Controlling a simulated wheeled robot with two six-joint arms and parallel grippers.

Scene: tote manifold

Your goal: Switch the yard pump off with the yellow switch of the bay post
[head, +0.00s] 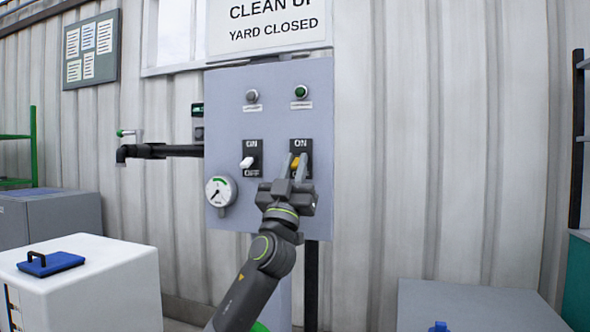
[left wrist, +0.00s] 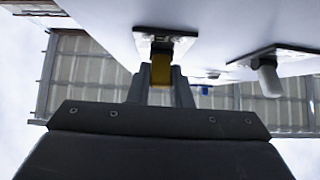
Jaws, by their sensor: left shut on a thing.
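The grey panel of the bay post (head: 275,115) faces me. The yellow switch (head: 296,162) sits on its right black plate, marked ON at the top; the plate's lower end is hidden by my gripper. My left gripper (head: 298,165) is at this switch, its fingers shut on the yellow lever. The left wrist view also shows the yellow lever (left wrist: 161,70) between the fingers. A white switch (head: 247,162) is on the left plate, marked ON and OFF. Above are a grey lamp (head: 252,96) and a green lamp (head: 300,91). My right gripper is not in view.
A round gauge (head: 221,191) sits at the panel's lower left. A black pipe (head: 160,151) sticks out left of the panel. A grey box (head: 470,305) stands at lower right.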

